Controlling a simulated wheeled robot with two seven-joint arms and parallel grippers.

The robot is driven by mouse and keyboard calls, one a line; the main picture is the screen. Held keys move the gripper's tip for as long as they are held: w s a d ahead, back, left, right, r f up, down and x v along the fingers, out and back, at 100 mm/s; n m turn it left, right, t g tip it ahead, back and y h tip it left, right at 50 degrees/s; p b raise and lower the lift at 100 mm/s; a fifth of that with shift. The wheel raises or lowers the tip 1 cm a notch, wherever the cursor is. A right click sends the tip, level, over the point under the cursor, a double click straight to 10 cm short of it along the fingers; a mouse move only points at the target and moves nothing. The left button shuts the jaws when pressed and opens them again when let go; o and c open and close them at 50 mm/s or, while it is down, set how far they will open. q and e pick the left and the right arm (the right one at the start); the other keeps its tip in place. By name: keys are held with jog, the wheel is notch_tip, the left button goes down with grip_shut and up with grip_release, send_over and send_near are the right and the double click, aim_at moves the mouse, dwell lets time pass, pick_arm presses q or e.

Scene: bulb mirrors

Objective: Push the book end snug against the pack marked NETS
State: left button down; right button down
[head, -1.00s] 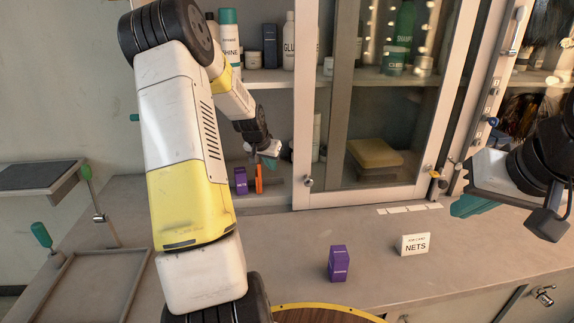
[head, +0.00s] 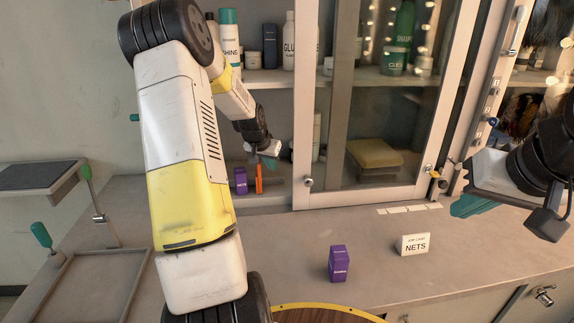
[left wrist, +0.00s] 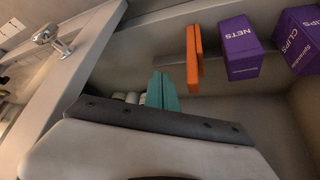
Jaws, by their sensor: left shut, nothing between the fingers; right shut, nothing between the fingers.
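The orange book end (head: 259,180) stands upright on the cabinet's lower shelf, just right of the purple pack marked NETS (head: 240,181). In the left wrist view, the book end (left wrist: 194,56) and the NETS pack (left wrist: 238,48) stand apart, with a narrow gap between them. My left gripper (head: 271,161) is shut and empty, on the book end's side away from the pack. Its teal fingers (left wrist: 161,92) appear apart from the book end in the wrist view. My right gripper (head: 470,205) is shut and empty, above the counter at the right.
A purple CLIPS pack (left wrist: 300,40) stands beyond the NETS pack. A sliding glass door (head: 385,195) covers the cabinet right of my left gripper. A purple box (head: 338,263) and a white NETS card (head: 412,245) stand on the counter. An empty tray (head: 92,257) lies left.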

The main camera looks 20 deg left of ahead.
aim_at(245, 173)
dwell(0.4)
pick_arm(q)
jog(key=shift+s+a+f, duration=0.1)
jog(key=shift+s+a, duration=0.55)
jog(key=shift+a, duration=0.65)
jog(key=shift+s+a+r, duration=0.1)
jog(key=shift+s+a, duration=0.5)
jog(key=shift+a, duration=0.7)
jog(key=shift+s+a+f, duration=0.1)
jog(key=shift+s+a, duration=0.55)
jog(key=shift+a, duration=0.75)
jog(key=shift+s+a, duration=0.1)
jog(key=shift+a, duration=0.05)
jog(key=shift+r, duration=2.5)
